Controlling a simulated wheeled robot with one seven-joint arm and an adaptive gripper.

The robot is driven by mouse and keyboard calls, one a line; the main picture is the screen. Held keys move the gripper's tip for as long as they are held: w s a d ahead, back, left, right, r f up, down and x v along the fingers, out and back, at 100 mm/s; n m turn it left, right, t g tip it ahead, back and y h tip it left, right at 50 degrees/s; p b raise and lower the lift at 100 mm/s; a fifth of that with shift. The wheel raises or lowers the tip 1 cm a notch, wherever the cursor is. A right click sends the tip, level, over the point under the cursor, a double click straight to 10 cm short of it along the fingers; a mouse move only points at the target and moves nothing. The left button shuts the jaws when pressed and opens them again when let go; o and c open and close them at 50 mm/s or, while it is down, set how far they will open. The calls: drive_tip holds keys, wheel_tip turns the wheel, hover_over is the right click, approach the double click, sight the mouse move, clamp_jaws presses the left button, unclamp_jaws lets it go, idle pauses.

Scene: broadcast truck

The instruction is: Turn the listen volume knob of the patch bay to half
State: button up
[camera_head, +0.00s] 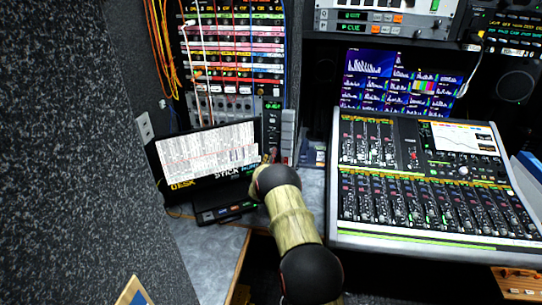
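The patch bay (235,60) is the tall rack of coloured rows with plugged cords at the upper left. A row of small grey round knobs (222,103) runs along its lower part. A narrow dark panel with a small green display (272,106) stands at its lower right. I cannot tell which control is the listen volume knob or how it is set. My arm reaches up from the bottom centre toward the foot of that panel. My gripper is hidden beyond my arm's far black joint, so its opening and any contact do not show.
A monitor (210,155) stands left of my arm, with a small dark device (227,212) below it. A large mixing console (430,185) fills the right, with a lit screen (400,85) behind. Orange cables (160,45) hang beside the patch bay. A dark textured wall (75,130) closes the left.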

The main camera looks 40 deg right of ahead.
drive_tip(key=v, duration=1)
drive_tip(key=shift+s+a, duration=0.2)
drive_tip(key=shift+s, duration=0.1)
